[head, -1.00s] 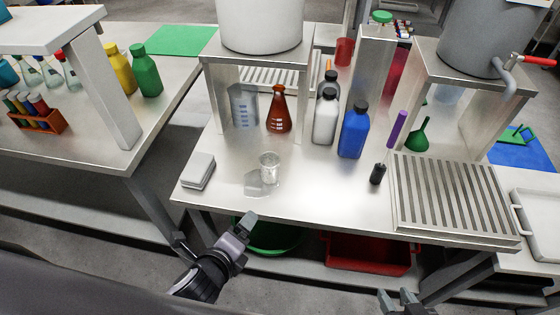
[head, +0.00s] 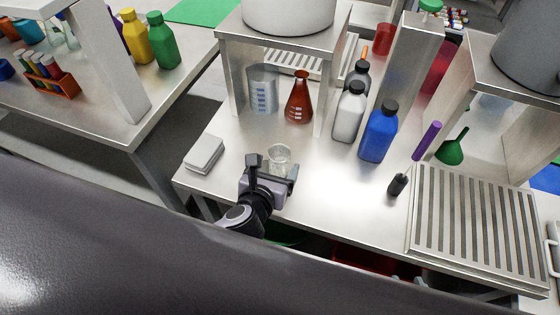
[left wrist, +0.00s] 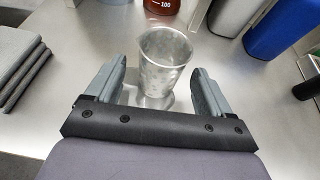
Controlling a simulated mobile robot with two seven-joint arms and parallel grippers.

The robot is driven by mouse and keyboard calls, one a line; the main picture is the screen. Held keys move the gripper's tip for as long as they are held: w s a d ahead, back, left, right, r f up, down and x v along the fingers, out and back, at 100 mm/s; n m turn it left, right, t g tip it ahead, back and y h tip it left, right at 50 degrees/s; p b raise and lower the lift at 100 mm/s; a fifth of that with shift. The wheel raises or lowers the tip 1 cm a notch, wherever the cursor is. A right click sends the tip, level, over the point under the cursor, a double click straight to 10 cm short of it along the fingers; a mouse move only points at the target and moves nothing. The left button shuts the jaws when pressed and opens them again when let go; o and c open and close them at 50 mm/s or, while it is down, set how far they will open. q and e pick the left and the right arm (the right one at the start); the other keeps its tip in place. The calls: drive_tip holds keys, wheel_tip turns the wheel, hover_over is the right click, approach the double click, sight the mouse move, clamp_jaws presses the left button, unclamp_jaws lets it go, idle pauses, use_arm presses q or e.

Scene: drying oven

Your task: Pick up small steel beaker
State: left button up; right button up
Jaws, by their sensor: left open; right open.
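The small steel beaker (head: 279,156) stands upright near the front edge of the steel table. In the left wrist view the beaker (left wrist: 165,62) stands just beyond and partly between the fingertips. My left gripper (head: 272,170) is open around its near side, one finger on each side, with a visible gap to each. The left gripper (left wrist: 160,92) holds nothing. The beaker's lower front is partly hidden by the gripper in the head view. My right gripper is not in view.
A stack of grey pads (head: 204,154) lies left of the beaker. Behind stand an amber flask (head: 299,101), a white bottle (head: 349,112) and a blue bottle (head: 379,133). A slatted steel rack (head: 475,225) lies at the right.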

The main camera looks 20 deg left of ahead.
sight(277, 166)
use_arm(q)
drive_tip(key=shift+b+x, duration=0.3)
drive_tip(key=shift+x, duration=1.6)
drive_tip(key=c, duration=1.1)
drive_tip(key=shift+o, duration=0.2)
drive_tip(key=shift+r, duration=0.1)
